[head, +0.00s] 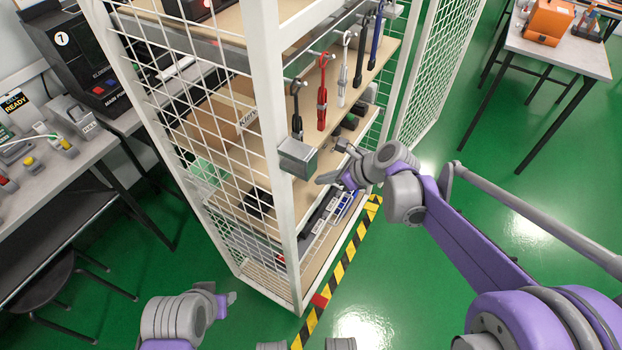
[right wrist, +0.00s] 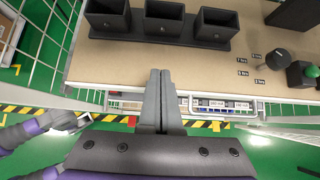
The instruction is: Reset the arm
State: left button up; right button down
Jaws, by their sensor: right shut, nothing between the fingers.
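My right arm (head: 470,235) reaches in from the right in the head view. Its gripper (head: 326,178) is beside the open front of the wire-sided cabinet (head: 268,100), below the hanging testers. In the right wrist view the two fingers (right wrist: 160,74) lie together, shut and empty, with their tips over the edge of a beige shelf (right wrist: 125,52). My left arm (head: 175,318) shows at the bottom left of the head view. Its gripper end (head: 226,302) is small and partly hidden, so its opening cannot be judged.
Black holders (right wrist: 164,20) stand on the shelf. A workbench (head: 60,165) is at left, a table (head: 560,55) at upper right. Green floor (head: 400,290) is open before the cabinet.

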pick_arm(q)
jog(key=shift+s+r, duration=0.1)
jog(key=shift+r, duration=0.15)
pick_arm(e)
jog(key=shift+v, duration=1.15)
jog(key=shift+s, duration=0.1)
jog(key=s+d+f+n+h, duration=0.2)
jog(key=s+d+n, duration=0.1)
jog(key=s+n, duration=0.55)
jog(key=s+d+f+n+h, duration=0.1)
jog(key=s+d+n+h, duration=0.25)
jog(key=s+n, duration=0.5)
jog(key=s+d+f+n+h, duration=0.2)
jog(key=s+d+n, duration=0.2)
jog(key=s+n, duration=0.5)
pick_arm(q)
notch_tip(320, 180, up, 17)
jog(key=w+p, duration=0.2)
jog(key=p, duration=1.3)
jog(key=shift+f+t, duration=0.2)
jog(key=shift+t, duration=0.2)
pick_arm(e)
notch_tip(320, 180, up, 17)
jog(key=w+m, duration=0.1)
jog(key=shift+w+a, duration=0.2)
jog(key=shift+w, duration=0.15)
jog(key=shift+r, duration=0.15)
